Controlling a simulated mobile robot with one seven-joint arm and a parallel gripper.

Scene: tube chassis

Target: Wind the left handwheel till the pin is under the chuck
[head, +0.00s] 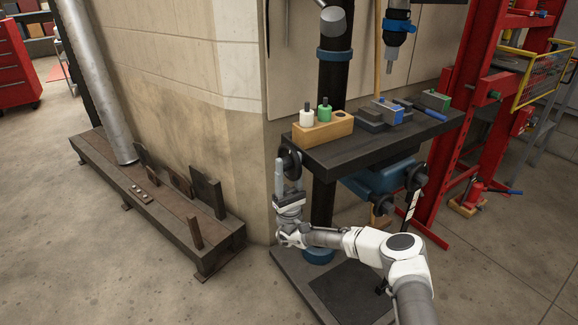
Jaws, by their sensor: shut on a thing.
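The left handwheel (291,160) is a dark disc at the left end of the black drill-press table (340,155). My gripper (280,172) points upward at this wheel and is shut on it, probably at its handle; the fingers hide the exact contact. The chuck (393,52) hangs from the blue-banded spindle above the right part of the table. A grey and blue vise (382,113) is on the table below and slightly left of the chuck. The pin is too small to make out for sure.
A wooden block (323,130) with a white and a green bottle stands on the table's left end. More dark handwheels (416,176) show at the right front. A red frame (446,140) stands at right. A low bench (170,208) lies left of the wall.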

